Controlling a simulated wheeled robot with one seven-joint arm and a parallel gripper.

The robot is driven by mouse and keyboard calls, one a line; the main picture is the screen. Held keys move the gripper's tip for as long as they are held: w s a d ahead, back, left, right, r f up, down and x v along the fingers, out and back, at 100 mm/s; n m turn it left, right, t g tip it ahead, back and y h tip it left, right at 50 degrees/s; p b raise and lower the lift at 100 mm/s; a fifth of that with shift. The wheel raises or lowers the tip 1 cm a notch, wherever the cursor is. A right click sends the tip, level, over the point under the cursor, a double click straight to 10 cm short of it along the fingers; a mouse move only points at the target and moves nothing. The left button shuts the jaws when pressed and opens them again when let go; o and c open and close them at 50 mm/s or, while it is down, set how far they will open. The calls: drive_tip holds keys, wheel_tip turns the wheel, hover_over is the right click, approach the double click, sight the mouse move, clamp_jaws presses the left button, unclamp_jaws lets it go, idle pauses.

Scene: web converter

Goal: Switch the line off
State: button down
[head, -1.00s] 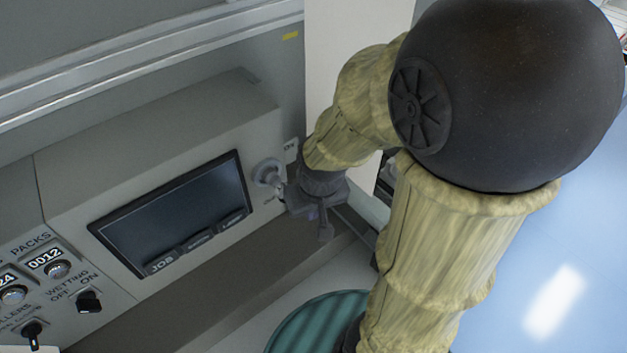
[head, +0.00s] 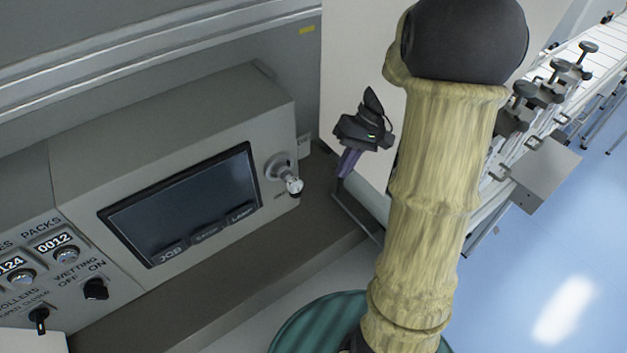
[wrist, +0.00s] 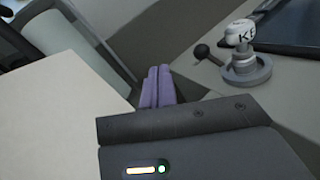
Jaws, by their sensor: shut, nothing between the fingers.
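The control panel has a round metal switch (head: 280,168) right of its dark screen (head: 185,205). A pale tagged piece (head: 294,186) sticks out of the switch. In the wrist view the switch (wrist: 246,70) is at upper right, with a white tag (wrist: 241,33) lettered "KE" and a small black ball on a stem (wrist: 203,52) beside it. My gripper (head: 346,166) is right of the switch, apart from it, its purple fingers pointing down. In the wrist view the fingers (wrist: 159,84) are together and empty, left of the switch. Small lettering around the switch is unreadable.
Further left are a WETTING OFF/ON knob (head: 95,289), a rollers lever (head: 39,318) and PACKS counters (head: 54,242). A pale upright panel (head: 355,60) stands behind my gripper. A conveyor (head: 560,90) runs at the right. A dark ledge (head: 250,265) runs below the panel.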

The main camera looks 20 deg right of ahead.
drive_tip(key=w+d+r+y, duration=0.1)
drive_tip(key=d+r+y, duration=0.1)
drive_tip(key=w+d+r+n+y, duration=0.1)
drive_tip(key=d, duration=0.1)
drive_tip(key=shift+w+d+r+y, duration=0.1)
drive_tip(key=shift+w+y, duration=0.2)
drive_tip(key=shift+y, duration=0.1)
drive_tip(key=shift+a+f, duration=0.4)
drive_tip(key=shift+a, duration=0.05)
drive_tip(key=a+r+p+x, duration=0.1)
drive_tip(key=p+x, duration=0.3)
drive_tip(key=x, duration=0.8)
drive_tip(key=shift+a+r, duration=0.25)
drive_tip(key=shift+r, duration=0.15)
